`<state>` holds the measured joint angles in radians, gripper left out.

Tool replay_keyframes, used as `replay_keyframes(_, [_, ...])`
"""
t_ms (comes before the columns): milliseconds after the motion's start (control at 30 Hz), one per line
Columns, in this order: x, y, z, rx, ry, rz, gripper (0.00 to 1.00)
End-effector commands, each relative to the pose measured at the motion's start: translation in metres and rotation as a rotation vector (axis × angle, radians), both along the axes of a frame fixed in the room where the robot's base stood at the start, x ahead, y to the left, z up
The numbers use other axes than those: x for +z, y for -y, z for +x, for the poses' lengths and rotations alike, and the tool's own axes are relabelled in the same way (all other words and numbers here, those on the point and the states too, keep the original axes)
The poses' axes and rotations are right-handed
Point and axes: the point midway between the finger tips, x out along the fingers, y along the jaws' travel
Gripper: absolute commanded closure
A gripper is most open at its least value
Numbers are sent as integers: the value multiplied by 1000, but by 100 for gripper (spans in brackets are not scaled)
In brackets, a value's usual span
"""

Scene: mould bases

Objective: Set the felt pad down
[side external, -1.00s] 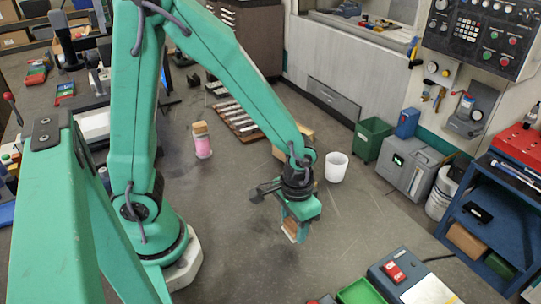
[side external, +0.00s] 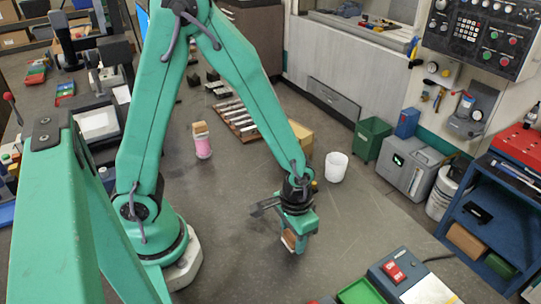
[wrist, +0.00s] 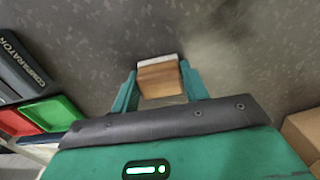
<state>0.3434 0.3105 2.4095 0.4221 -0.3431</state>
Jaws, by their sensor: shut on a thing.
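The felt pad (wrist: 162,80) is a small brown block with a white layer along its far edge. My gripper (wrist: 160,88) is shut on it, with one green finger on each side in the wrist view. In the side view the pad (side external: 289,240) hangs below my gripper (side external: 295,236), over the bare grey worktop (side external: 250,265). It is low, but I cannot tell whether its underside touches the surface. Part of the pad is hidden by the fingers.
A white cup (side external: 336,167) stands behind my gripper, with a cardboard box (side external: 301,138) to its left. A pink bottle (side external: 202,142) stands further left. A green tray (side external: 361,292) and a grey comparator (side external: 400,275) are at the front right. Worktop around the pad is clear.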

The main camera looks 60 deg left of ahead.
Motion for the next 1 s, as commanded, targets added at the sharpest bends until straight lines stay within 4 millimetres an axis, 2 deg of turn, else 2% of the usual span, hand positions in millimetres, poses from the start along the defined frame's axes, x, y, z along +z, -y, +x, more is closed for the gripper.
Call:
replay_keyframes(33, [-1,0,0,0,-1,0,78])
replay_keyframes(67, [-2,0,0,0,-1,0,53])
replay_keyframes(167, [-1,0,0,0,0,0,34])
replay_keyframes(667, [3,0,1,0,2,-1,34])
replay_keyframes(1000, [30,0,1,0,4,-2,34])
